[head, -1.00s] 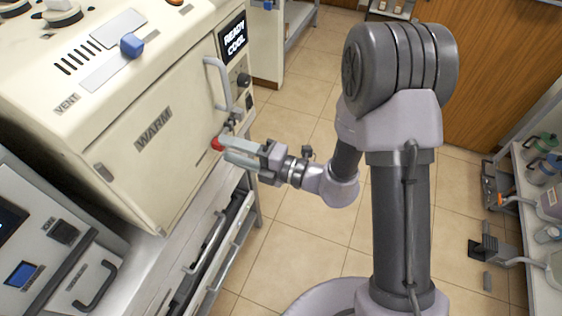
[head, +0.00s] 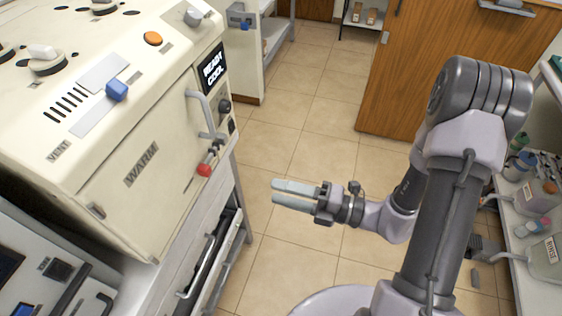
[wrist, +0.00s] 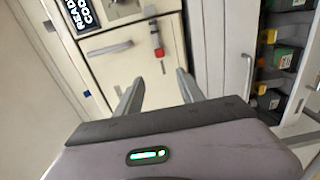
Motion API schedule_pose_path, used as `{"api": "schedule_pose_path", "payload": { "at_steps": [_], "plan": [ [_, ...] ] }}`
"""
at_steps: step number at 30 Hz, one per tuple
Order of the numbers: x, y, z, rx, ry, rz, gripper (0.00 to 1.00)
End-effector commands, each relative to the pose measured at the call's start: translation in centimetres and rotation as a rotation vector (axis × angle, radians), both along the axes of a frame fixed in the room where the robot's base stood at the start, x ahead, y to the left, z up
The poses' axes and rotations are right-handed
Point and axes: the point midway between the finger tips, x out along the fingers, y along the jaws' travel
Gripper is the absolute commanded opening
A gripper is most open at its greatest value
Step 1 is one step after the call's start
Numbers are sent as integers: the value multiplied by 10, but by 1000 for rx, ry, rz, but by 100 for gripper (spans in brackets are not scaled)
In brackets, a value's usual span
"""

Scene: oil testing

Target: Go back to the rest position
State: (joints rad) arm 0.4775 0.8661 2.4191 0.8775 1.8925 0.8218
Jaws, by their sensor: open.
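My gripper (head: 274,195) is open and empty, held in the air over the tiled floor to the right of the cream oven (head: 130,190). Its two pale fingers point left toward the oven and touch nothing. The oven's door is shut, with a handle (head: 201,115) and a red-tipped latch (head: 204,169) at its right edge. The red tip also shows in the wrist view (wrist: 159,52), beyond and between the open fingers (wrist: 155,95). The oven's display (head: 213,66) reads "READY COOL".
A shelf with bottles (head: 530,195) stands at the right, close to my arm. A wooden cabinet (head: 440,75) stands at the back. A grey instrument (head: 45,265) is at the lower left. The tiled floor (head: 310,130) between the oven and the cabinet is clear.

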Motion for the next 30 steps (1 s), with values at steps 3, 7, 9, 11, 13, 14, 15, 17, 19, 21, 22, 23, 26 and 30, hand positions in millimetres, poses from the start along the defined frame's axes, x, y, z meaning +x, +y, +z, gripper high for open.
{"api": "schedule_pose_path", "payload": {
  "at_steps": [3, 7, 9, 11, 13, 14, 15, 17, 19, 21, 22, 23, 26, 30],
  "plan": [
    [-1, 2, 3, -12, -18, 14, 45],
    [-31, 23, 35, -199, -306, 237, 45],
    [-65, 35, 54, -387, -615, 470, 45],
    [-93, 35, 63, -556, -907, 686, 45],
    [-116, 23, 69, -746, -1250, 935, 45],
    [-122, 16, 72, -826, -1395, 1042, 45],
    [-127, 4, 77, -931, -1582, 1182, 45],
    [-127, -14, 89, -1080, -1838, 1381, 45],
    [-122, -32, 106, -1236, -2075, 1584, 45],
    [-117, -45, 125, 1351, 2225, -1734, 45],
    [-115, -49, 133, 1322, 2156, -1695, 45],
    [-113, -52, 139, 1298, 2099, -1663, 45],
    [-111, -58, 150, 1254, 1994, -1608, 45],
    [-110, -59, 152, 1247, 1979, -1602, 45]
  ]
}}
